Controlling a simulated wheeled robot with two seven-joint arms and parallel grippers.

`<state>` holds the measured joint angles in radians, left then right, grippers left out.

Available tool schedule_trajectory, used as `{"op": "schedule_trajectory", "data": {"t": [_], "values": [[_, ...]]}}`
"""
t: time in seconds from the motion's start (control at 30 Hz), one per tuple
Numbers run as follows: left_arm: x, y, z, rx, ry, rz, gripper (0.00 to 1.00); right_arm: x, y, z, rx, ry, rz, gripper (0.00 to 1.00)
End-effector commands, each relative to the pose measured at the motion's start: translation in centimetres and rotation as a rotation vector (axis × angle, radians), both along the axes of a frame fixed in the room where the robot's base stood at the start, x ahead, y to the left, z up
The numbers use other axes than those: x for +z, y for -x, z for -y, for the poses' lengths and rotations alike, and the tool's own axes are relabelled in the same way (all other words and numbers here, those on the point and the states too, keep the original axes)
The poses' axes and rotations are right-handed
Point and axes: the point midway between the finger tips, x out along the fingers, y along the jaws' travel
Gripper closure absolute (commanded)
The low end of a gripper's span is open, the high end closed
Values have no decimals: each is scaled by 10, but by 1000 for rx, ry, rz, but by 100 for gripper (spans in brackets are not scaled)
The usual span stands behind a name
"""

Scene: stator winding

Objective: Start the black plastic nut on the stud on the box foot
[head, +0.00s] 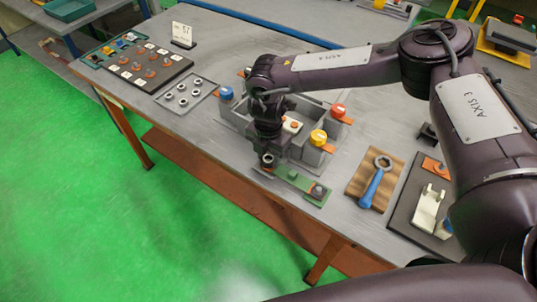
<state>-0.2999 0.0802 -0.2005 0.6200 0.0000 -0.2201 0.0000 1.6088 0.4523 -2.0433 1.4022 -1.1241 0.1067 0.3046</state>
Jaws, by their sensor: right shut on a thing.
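A grey open box (318,157) stands on the workbench, with a green foot (292,181) along its near side. A small dark fitting (318,189) stands at the foot's right end. My right gripper (268,157) points down over the left end of the foot, close to the box's near left corner. It is shut on a small dark ring-shaped piece, which seems to be the black nut (268,161). The stud under it is hidden, and I cannot tell whether the nut touches it. My left gripper is not in view.
Blue (226,93), yellow (318,138) and red (338,110) knobs surround the box. A blue wrench (372,188) lies on a wooden board at right. A grey tray (205,83) with several rings is at left. A dark mat (400,226) holds a white bracket (428,212).

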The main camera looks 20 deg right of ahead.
Motion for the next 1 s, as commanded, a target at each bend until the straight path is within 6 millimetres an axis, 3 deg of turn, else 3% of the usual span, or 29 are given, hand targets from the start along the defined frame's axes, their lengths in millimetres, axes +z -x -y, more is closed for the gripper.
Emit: {"op": "schedule_trajectory", "data": {"t": [0.17, 0.7, 1.0], "values": [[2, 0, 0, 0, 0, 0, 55, -3, 3, 0, -19, 0, -7, 80], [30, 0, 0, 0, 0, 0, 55, -3, 4, 0, -444, 2, -11, 80], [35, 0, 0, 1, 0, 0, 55, -5, 4, 0, -551, 2, -10, 80]]}}
